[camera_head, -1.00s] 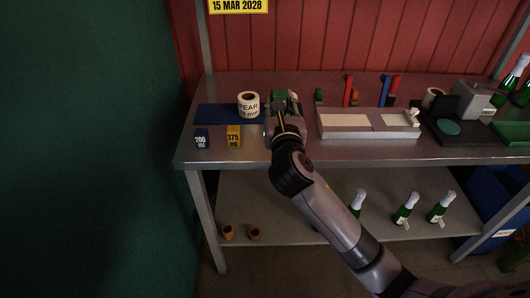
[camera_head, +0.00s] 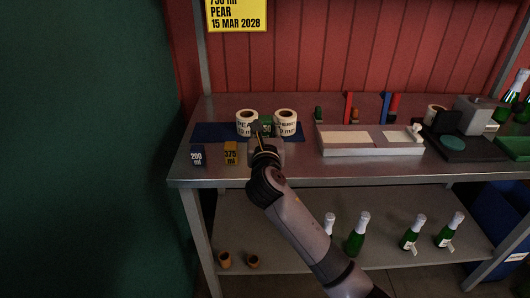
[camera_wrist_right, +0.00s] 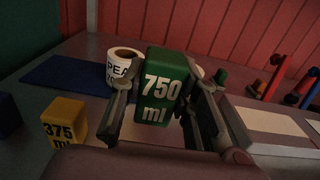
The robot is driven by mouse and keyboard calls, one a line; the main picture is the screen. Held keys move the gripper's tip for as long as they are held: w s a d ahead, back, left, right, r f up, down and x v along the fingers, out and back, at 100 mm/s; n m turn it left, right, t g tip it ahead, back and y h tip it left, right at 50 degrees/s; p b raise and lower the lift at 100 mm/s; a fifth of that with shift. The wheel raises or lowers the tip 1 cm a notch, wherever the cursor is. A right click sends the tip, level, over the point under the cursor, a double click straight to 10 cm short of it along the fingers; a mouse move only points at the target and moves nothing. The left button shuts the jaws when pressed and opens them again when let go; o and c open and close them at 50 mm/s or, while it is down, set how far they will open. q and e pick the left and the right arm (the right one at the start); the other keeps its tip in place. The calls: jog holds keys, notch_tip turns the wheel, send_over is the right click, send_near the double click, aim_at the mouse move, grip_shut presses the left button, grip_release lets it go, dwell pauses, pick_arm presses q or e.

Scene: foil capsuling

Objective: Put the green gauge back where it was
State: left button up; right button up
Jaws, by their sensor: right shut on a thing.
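The green gauge, marked 750 ml, is upright between the fingers of my right gripper (camera_wrist_right: 162,112), which is shut on it. In the wrist view the gauge (camera_wrist_right: 165,62) shows clearly; whether its base touches the table is hidden. In the head view my right gripper (camera_head: 265,140) is over the front part of the table, and the green gauge (camera_head: 266,124) shows just beyond it, between two label rolls. The yellow 375 ml gauge (camera_head: 231,153) and the dark blue 200 ml gauge (camera_head: 197,155) stand in a row to its left. My left gripper is not in view.
The PEAR label roll (camera_head: 246,124) and another label roll (camera_head: 286,124) stand on a blue mat (camera_head: 207,132) behind my gripper. A pale tray (camera_head: 368,149) lies to the right. Bare table (camera_head: 290,169) lies in front. Green bottles (camera_head: 357,236) stand on the lower shelf.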

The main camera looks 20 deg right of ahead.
jog(key=shift+f+b, duration=0.6)
jog(key=shift+f, duration=2.85)
jog(key=shift+f, duration=0.1)
jog(key=o, duration=1.2)
jog(key=shift+c, duration=0.2)
jog(key=v, duration=1.2)
